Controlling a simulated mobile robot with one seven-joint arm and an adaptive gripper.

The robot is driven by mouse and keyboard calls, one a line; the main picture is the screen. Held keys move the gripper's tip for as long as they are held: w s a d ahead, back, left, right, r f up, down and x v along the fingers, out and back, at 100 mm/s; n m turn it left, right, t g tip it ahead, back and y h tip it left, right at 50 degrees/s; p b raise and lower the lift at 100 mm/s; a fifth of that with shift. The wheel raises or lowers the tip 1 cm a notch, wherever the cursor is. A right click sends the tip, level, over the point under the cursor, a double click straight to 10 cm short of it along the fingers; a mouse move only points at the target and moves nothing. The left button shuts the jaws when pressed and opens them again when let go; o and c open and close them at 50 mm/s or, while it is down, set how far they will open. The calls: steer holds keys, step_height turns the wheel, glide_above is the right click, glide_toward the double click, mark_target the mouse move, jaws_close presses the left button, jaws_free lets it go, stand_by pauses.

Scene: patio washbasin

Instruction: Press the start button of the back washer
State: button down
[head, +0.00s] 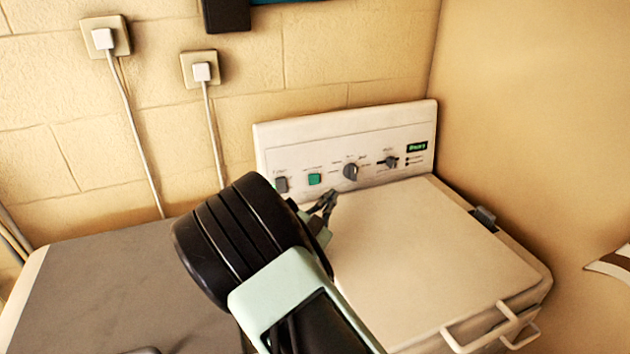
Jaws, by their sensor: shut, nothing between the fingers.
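The washer (430,240) is a white top-loading machine standing in the corner, with its lid closed. Its upright control panel (300,138) rises along the back edge. On the panel sit a grey switch (281,185), a green square button (315,179), a dark round knob (351,171), a slider-like control (388,162) and a small green display (417,147). I cannot read the labels. My gripper (330,196) is shut and empty, in front of the panel, below and slightly right of the green button. It looks apart from the button, though the depth is hard to judge.
A grey-topped surface (120,290) lies to the left of the washer. Two plugged wall sockets (106,37) with hanging cords are on the block wall. A plain wall (540,110) closes the right side. A white handle (482,328) sticks out at the washer's front.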

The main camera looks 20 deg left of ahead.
mark_target(316, 185)
steer(key=shift+w, duration=0.1)
steer(key=w+a, duration=0.1)
steer(key=w+a+f+b, duration=0.1)
steer(key=w, duration=0.1)
steer(key=w+a, duration=0.2)
steer(key=shift+w+a+f+b, duration=0.1)
steer(key=shift+w+f+b, duration=0.15)
steer(key=shift+f+b, duration=0.1)
steer(key=shift+w+a+r+b, duration=0.1)
steer(key=shift+w+a+b, duration=0.3)
steer(key=shift+w+a, duration=0.15)
stand_by(0.3)
steer(key=shift+w, duration=0.1)
stand_by(0.5)
steer(key=shift+w+b, duration=0.1)
steer(key=shift+b, duration=0.25)
steer(key=shift+w+a, duration=0.2)
